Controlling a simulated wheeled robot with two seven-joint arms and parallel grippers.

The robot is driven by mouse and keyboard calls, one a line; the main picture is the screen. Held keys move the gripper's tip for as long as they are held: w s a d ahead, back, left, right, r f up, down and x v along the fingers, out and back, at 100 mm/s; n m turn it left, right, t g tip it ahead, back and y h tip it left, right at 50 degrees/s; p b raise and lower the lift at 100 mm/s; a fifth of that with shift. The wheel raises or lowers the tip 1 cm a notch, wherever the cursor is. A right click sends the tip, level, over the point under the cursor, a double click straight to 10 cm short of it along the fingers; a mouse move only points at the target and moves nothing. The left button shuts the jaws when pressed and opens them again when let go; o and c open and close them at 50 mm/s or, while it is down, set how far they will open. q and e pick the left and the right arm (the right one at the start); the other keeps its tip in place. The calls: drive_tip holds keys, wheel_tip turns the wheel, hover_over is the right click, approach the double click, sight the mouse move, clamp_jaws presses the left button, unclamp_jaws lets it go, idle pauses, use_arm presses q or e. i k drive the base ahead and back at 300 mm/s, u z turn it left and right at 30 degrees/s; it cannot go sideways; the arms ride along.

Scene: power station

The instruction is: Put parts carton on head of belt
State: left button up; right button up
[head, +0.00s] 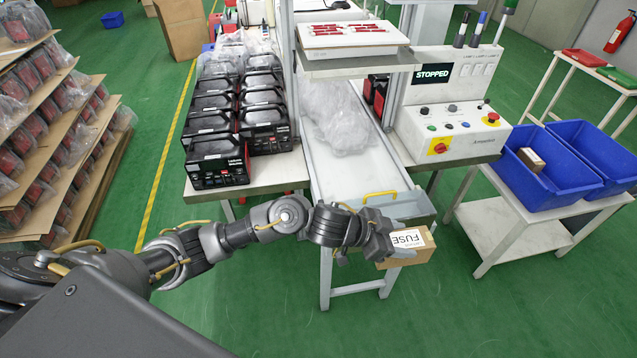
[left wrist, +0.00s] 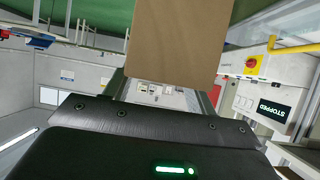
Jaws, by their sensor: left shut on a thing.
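The parts carton (head: 414,251) is a small brown box with a white FUSE label. My left gripper (head: 385,243) is shut on it and holds it in front of the near end of the belt, on the right. The carton also fills the upper middle of the left wrist view (left wrist: 180,35). The belt (head: 372,176) is a pale conveyor running away from me, with a yellow handle at its near end. A clear plastic-wrapped item (head: 337,118) lies farther up the belt. My right gripper is not in view.
A control panel (head: 450,135) reading STOPPED stands right of the belt. Blue bins (head: 545,190) stand on a white table at right, one with a small box inside. Several black units (head: 218,160) stand on the left bench. The belt's near part is clear.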

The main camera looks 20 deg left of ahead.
sight(364, 186)
drive_tip(key=u, duration=0.1)
drive_tip(key=i, duration=1)
